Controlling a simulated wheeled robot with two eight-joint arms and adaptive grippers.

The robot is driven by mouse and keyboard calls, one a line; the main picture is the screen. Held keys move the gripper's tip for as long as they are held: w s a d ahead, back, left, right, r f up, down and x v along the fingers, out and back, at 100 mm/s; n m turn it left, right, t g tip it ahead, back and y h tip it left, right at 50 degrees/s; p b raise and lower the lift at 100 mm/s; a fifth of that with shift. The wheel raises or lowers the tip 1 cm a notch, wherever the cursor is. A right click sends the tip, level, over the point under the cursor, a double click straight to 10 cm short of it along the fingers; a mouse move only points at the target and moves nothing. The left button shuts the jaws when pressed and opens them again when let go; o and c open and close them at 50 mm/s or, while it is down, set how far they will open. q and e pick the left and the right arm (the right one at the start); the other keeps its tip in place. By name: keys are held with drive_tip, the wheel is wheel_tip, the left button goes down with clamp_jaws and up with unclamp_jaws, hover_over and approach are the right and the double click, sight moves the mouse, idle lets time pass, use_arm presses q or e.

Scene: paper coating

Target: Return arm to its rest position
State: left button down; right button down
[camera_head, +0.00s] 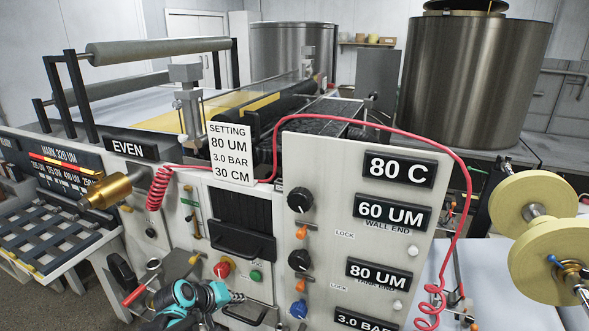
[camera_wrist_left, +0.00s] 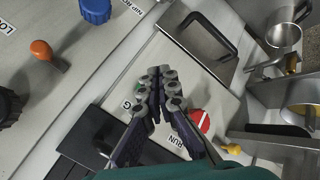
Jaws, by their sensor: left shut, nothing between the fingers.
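My left gripper (camera_head: 222,293) shows at the bottom of the head view, teal and dark, low in front of the coating machine's front panel (camera_head: 330,180). In the left wrist view its two dark fingers (camera_wrist_left: 160,78) are together at the tips, shut and empty. They are above a pale panel with a red button (camera_wrist_left: 200,121) beside them and a dark handle (camera_wrist_left: 210,35) beyond. Whether the fingers touch the panel cannot be told. My right gripper is not in view.
The front panel carries black knobs (camera_head: 300,200), orange and blue knobs, and displays. A coiled red cable (camera_head: 430,140) arches over it. A brass roller end (camera_head: 110,190) juts out at left, and yellowish rolls (camera_head: 550,250) stand at right. Metal tanks (camera_head: 475,85) are behind.

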use_arm(q)
drive_tip(key=s+r+m+y, duration=0.2)
drive_tip(key=s, duration=0.9)
drive_tip(key=s+r+m+y, duration=0.2)
drive_tip(key=s+r+m, duration=0.1)
drive_tip(key=s, duration=0.8)
drive_tip(key=shift+s, duration=0.2)
drive_tip(key=shift+d, duration=0.1)
